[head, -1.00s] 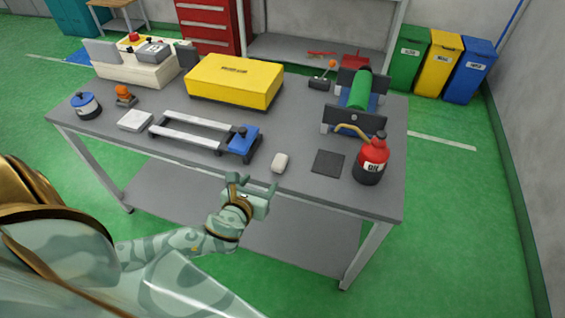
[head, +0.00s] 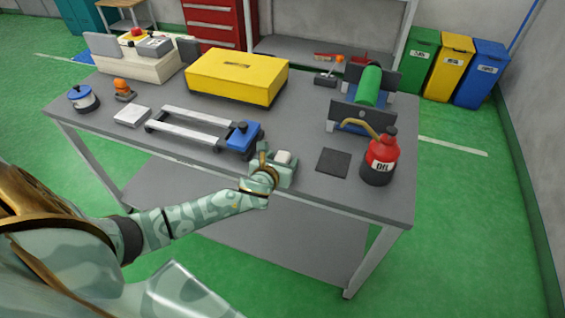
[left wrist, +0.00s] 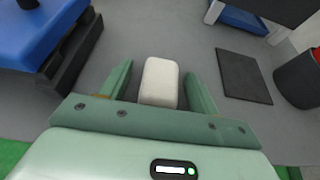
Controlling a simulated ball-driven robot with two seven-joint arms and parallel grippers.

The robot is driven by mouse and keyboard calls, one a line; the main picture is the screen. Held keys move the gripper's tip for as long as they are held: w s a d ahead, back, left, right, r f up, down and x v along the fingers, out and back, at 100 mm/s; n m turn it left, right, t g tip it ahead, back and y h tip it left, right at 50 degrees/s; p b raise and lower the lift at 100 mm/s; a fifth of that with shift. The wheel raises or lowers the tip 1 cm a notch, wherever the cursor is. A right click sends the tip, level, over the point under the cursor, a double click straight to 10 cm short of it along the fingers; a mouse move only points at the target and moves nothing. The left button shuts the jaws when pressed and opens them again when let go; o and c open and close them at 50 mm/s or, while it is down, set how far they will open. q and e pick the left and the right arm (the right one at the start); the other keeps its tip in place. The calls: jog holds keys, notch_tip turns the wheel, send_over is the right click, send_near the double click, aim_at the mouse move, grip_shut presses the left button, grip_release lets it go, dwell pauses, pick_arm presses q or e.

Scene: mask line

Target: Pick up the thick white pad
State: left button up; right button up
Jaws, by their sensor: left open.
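The thick white pad (head: 283,156) is a small off-white block with rounded edges, lying near the front edge of the grey workbench. My left gripper (head: 279,162) is open at the pad. In the left wrist view the pad (left wrist: 159,80) lies between the two spread green fingers (left wrist: 159,74), with a gap on each side. In the head view the gripper hides the pad's lower part. My right gripper is not in view.
A blue-ended clamp frame (head: 240,137) stands just left of the gripper. A dark square mat (head: 333,162) and a red oil can (head: 380,158) are to the right. A flat white slab (head: 132,115) and a yellow case (head: 236,75) lie farther off on the workbench (head: 215,165).

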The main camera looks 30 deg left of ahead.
pick_arm(q)
jog(key=shift+r, duration=0.1)
jog(key=shift+c, duration=0.6)
jog(key=c, duration=0.9)
jog(key=shift+c, duration=0.2)
